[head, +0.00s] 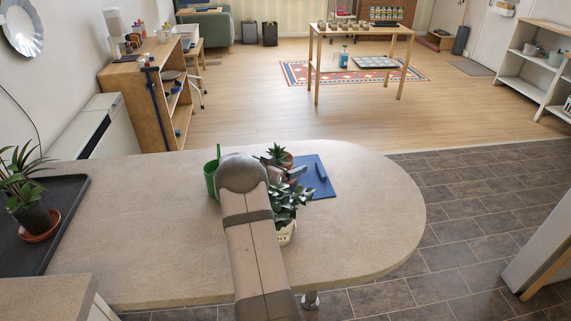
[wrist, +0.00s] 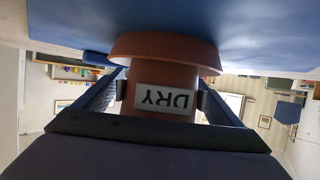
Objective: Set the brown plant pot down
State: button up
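The brown plant pot (wrist: 160,76) fills the middle of the wrist view, upside down there. It has a wide saucer-like base and a white label reading DRY. My gripper (wrist: 163,95) has a finger against each side of it. In the head view the pot (head: 289,161) with its spiky green plant shows partly behind my wrist, at the edge of the blue mat (head: 312,185). The mat (wrist: 260,30) also lies close to the base in the wrist view. I cannot tell whether base and mat touch.
A green watering can (head: 211,176) stands left of my wrist. A leafy plant in a white pot (head: 286,235) stands near the front edge. A dark tray (head: 66,198) with a potted plant is far left. The counter's middle left is clear.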

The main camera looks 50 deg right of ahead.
jog(key=shift+r, duration=0.1)
jog(key=shift+a+r, duration=0.1)
jog(key=v, duration=1.1)
jog(key=shift+a, duration=0.2)
jog(key=shift+a+r, duration=0.1)
jog(key=shift+a, duration=0.1)
jog(key=shift+s, duration=0.1)
